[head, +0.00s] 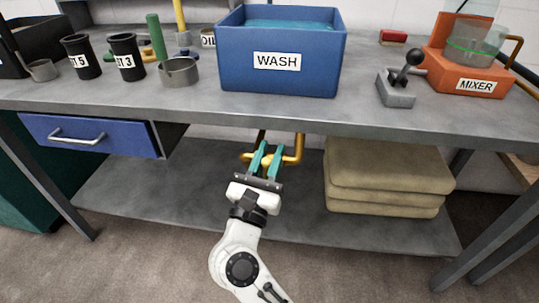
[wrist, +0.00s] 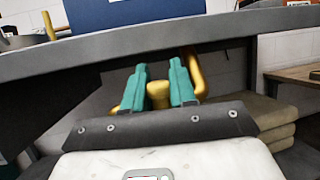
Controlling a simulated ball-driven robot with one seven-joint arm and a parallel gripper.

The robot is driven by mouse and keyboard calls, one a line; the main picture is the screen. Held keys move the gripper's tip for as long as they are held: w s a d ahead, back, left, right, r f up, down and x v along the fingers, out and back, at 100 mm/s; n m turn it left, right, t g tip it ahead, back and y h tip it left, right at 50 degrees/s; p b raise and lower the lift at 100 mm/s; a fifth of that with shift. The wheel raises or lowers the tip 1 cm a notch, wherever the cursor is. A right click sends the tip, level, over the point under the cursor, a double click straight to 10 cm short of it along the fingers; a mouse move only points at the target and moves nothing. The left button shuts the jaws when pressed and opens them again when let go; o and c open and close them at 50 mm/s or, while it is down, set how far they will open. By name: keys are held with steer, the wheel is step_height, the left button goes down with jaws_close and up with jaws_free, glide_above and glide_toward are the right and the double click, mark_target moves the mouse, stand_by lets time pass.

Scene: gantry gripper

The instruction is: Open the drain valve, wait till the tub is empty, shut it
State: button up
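The blue tub labelled WASH (head: 281,75) stands on the bench with teal liquid (head: 290,25) high inside it. Brass drain pipework (head: 298,148) hangs below the bench under the tub. My gripper (head: 269,150) is below the bench edge at this pipework, its two teal fingers apart. In the wrist view, a rounded brass part (wrist: 158,94), likely the valve handle, shows between the fingers (wrist: 159,66). I cannot tell whether the fingers touch it. The fingers hide part of the pipework, and the valve's setting is not clear.
The grey bench top (head: 215,105) overhangs my gripper. Folded tan sacks (head: 385,175) lie on the lower shelf (head: 170,200) at right. A blue drawer (head: 90,135) is at left. Cups, a lever box (head: 396,88) and an orange mixer (head: 465,75) stand on top.

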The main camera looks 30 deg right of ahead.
jaws_close()
steer(key=shift+r+n+p, duration=0.1)
steer(key=shift+n+p, duration=0.35)
steer(key=shift+n, duration=0.05)
steer(key=n+p, duration=0.1)
steer(key=n+t+y, duration=0.1)
steer(key=n+t+p, duration=0.1)
steer(key=shift+w+a+n+y+p, duration=0.25)
steer(key=shift+a+n+y+p, duration=0.1)
steer(key=shift+n+y, duration=0.05)
steer(key=shift+w+a+f+n+t+y+p, duration=0.15)
steer(key=shift+n+t+y+p, duration=0.4)
steer(key=shift+n, duration=0.5)
steer(key=shift+w+a+f+n+t+y+p, duration=0.2)
steer(key=shift+n+y+p, duration=0.25)
steer(key=shift+n+p, duration=0.45)
steer(key=shift+s+n, duration=0.1)
steer(key=shift+n, duration=0.25)
steer(key=shift+o, duration=2)
jaws_free()
